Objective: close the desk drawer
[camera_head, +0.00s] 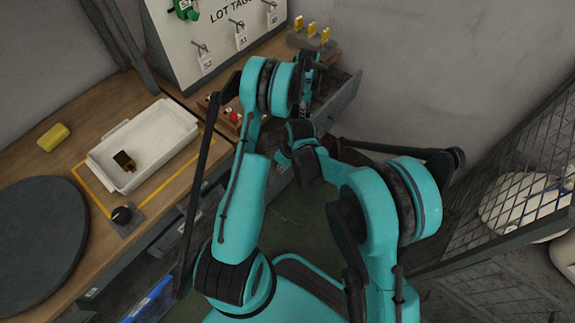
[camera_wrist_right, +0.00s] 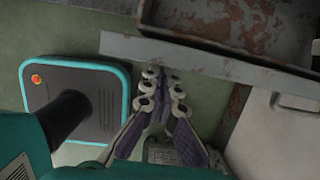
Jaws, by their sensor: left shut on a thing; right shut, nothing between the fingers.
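The desk drawer (camera_head: 345,98) stands open, its grey front panel pulled out from the desk at the upper middle of the head view. In the right wrist view the drawer (camera_wrist_right: 245,25) shows a rust-stained inside and a pale front edge. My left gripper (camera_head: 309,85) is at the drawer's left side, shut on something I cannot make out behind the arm. My right gripper (camera_wrist_right: 162,72) is shut and empty, its fingertips close below the drawer's front edge; I cannot tell if they touch. In the head view the right arm's wrist hides these fingertips.
A white tray (camera_head: 168,130) with a small dark-and-brass item, a yellow block (camera_head: 54,137) and a dark round disc (camera_head: 38,245) are on the desk. A lot tag board (camera_head: 215,50) and yellow-topped pegs (camera_head: 312,30) stand at the back. A mesh cage (camera_head: 520,170) is at right.

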